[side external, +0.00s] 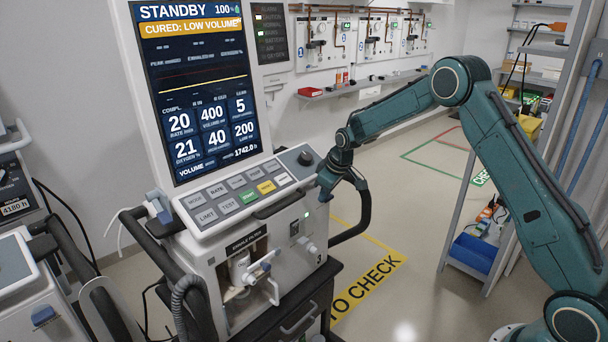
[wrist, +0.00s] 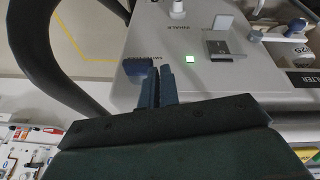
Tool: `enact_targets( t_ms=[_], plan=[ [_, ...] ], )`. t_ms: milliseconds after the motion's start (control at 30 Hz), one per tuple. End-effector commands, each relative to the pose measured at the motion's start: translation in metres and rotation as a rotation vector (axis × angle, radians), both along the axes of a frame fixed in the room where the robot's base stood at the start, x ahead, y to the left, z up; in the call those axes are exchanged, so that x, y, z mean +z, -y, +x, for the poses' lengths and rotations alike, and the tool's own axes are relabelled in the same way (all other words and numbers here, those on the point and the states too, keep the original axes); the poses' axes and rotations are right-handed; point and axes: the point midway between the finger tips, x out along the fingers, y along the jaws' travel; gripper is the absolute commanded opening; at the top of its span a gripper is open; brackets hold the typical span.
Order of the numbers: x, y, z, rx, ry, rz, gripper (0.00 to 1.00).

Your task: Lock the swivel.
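My gripper (side external: 328,184) is at the right side of the ventilator, level with the keypad's right end. In the wrist view its two blue fingers (wrist: 161,72) stand side by side with hardly any gap, and nothing shows between them. A small dark blue part (wrist: 137,66) on the pale panel lies just left of the fingertips, beside tiny upside-down lettering I cannot read; it may be the swivel lock. I cannot tell whether the fingers touch it. The ventilator (side external: 275,255) has its screen (side external: 195,85) upright, showing STANDBY. No part is clearly marked as the swivel.
A black curved handle (side external: 361,212) is close beside my gripper and also shows in the wrist view (wrist: 65,65). A lit green indicator (wrist: 190,59) and a grey latch (wrist: 222,45) are on the panel. The floor right of the ventilator is clear up to a shelf rack (side external: 462,205).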

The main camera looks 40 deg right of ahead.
Motion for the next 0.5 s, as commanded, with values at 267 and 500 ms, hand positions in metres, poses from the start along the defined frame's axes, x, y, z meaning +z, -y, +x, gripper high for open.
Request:
enact_targets(
  t_ms=[267, 500],
  plan=[
    [-0.006, -0.004, -0.004, 0.006, -0.019, 0.007, 0.00],
    [0.002, -0.003, -0.004, 0.005, -0.018, 0.006, 0.00]
  ],
)
